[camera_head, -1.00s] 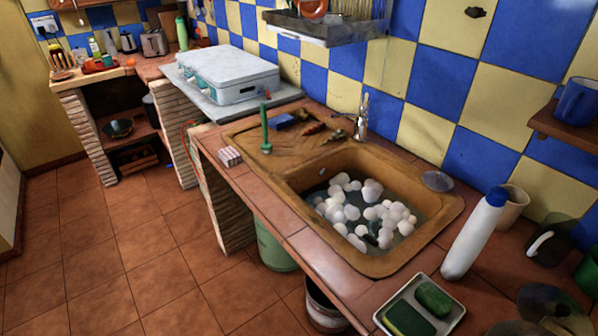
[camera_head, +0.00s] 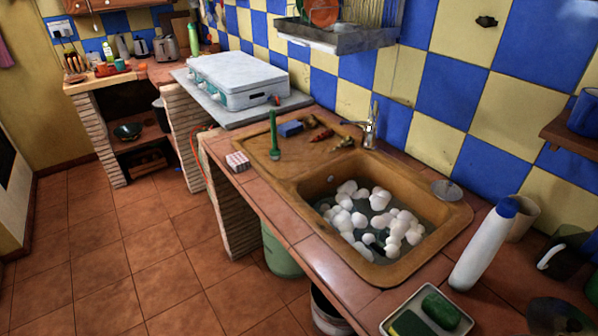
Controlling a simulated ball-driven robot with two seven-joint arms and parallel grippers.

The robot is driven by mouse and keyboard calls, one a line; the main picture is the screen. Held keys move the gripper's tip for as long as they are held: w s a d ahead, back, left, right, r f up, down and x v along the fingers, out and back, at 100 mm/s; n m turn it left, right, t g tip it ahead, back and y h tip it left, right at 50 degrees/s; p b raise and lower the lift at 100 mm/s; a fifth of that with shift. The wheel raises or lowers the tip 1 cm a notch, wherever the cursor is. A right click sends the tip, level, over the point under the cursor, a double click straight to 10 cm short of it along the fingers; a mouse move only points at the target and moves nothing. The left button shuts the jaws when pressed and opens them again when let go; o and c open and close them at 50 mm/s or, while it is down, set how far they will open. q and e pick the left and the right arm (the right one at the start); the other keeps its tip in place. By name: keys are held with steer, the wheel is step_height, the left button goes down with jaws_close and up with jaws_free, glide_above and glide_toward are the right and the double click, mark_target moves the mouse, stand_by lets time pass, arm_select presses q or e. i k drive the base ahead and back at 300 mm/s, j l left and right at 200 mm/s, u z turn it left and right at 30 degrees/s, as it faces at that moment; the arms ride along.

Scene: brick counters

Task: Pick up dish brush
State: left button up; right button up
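A slim green upright thing (camera_head: 273,135) stands on the left, drainboard part of the brown sink (camera_head: 451,231); it looks like the dish brush, handle up. Its lower end is too small to make out clearly. Neither of my grippers shows in the head view, and nothing is seen touching the brush.
The basin holds white foam (camera_head: 381,199). A blue sponge (camera_head: 291,128) lies beside the brush, with the tap (camera_head: 370,127) to the right. A small striped box (camera_head: 237,161) sits at the counter edge. A white bottle (camera_head: 484,245) and sponge tray (camera_head: 463,328) stand front right.

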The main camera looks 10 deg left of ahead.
mark_target(275, 152)
steer(key=j+z, duration=0.15)
steer(key=z, duration=0.25)
steer(key=i+j+z, duration=0.1)
steer(key=z, duration=0.35)
steer(key=j+z, duration=0.25)
steer(key=z, duration=0.15)
steer(key=j+z, duration=0.15)
steer(key=z, duration=0.3)
